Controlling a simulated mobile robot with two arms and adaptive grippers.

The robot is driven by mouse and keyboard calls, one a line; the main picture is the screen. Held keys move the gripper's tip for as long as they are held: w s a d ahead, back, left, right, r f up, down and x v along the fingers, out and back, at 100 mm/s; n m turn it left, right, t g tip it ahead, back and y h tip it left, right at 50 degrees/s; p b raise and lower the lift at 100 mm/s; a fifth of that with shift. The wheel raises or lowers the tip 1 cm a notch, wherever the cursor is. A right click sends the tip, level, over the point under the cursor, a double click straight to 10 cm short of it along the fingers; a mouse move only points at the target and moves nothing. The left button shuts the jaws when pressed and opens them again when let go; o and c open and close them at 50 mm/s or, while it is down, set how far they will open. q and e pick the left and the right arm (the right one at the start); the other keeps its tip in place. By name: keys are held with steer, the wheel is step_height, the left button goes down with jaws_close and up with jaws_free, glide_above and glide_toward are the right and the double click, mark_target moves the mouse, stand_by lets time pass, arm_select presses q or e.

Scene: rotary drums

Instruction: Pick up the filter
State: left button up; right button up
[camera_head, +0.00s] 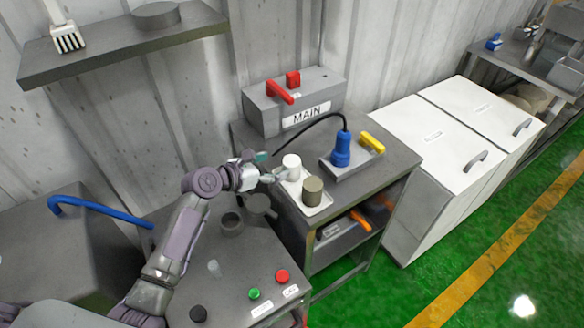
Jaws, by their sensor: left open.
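A white tray (318,209) lies on the dark grey bench below the MAIN box. On it stand two upright, filter-like cylinders: a white one (291,165) at the back and an olive-brown one (312,192) in front. No label shows which is the filter. My left gripper (272,168) reaches in from the left with its jaws open, at the left side of the white cylinder. It looks very close to that cylinder; I cannot tell whether it touches. My right gripper is out of view.
A blue plug-like tool (342,150) with a black cable and a yellow piece (372,142) stand right of the tray. The MAIN box (300,100) is behind. A console (240,262) with red, green and black buttons is in front. White cabinets (420,150) stand at right.

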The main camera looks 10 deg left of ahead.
mark_target(288, 163)
arm_select(q)
steer(key=shift+p+x, duration=0.4)
steer(key=shift+x, duration=2.3)
steer(key=shift+s+d, duration=0.1)
steer(key=shift+s, duration=0.05)
steer(key=c, duration=1.2)
